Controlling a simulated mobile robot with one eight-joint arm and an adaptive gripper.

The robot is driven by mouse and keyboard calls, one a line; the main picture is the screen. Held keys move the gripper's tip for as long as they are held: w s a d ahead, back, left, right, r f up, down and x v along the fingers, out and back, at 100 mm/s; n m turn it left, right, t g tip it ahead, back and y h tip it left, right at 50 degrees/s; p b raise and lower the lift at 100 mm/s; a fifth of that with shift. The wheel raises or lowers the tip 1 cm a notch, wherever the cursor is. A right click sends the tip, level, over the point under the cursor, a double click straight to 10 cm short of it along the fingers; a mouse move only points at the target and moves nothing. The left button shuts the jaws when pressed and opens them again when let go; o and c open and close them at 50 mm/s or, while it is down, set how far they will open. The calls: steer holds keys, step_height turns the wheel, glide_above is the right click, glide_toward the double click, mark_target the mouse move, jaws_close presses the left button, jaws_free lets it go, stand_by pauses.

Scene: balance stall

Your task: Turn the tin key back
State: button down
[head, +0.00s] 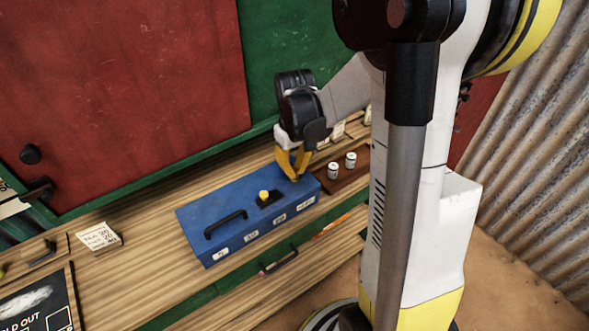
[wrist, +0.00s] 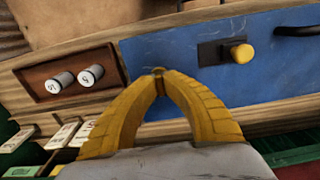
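The blue tin (head: 215,210) lies on the wooden counter, with a black handle and white labels along its front. It also shows in the wrist view (wrist: 170,55). The tin key looks to be the yellow knob (head: 264,195) on a black plate on the tin's top; in the wrist view the knob (wrist: 242,53) sits at one end of the plate. My gripper (head: 295,178) is over the tin's right end, apart from the key.
A brown tray (head: 340,184) with two white cylinders (head: 350,160) stands right of the tin. A card with writing (head: 97,237) stands on the counter to the left.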

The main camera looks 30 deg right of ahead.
mark_target(294, 169)
stand_by(0.5)
steer(key=c, duration=1.5)
jaws_free()
steer(key=shift+c, duration=0.2)
step_height(294, 169, up, 12)
steer(key=s+a+t+b, duration=0.1)
steer(key=s+a+t, duration=0.6)
steer(key=s+a, duration=0.3)
steer(key=a, duration=0.3)
steer(key=shift+s+a+b, duration=0.2)
steer(key=shift+s+b, duration=0.15)
steer(key=shift+s, duration=0.05)
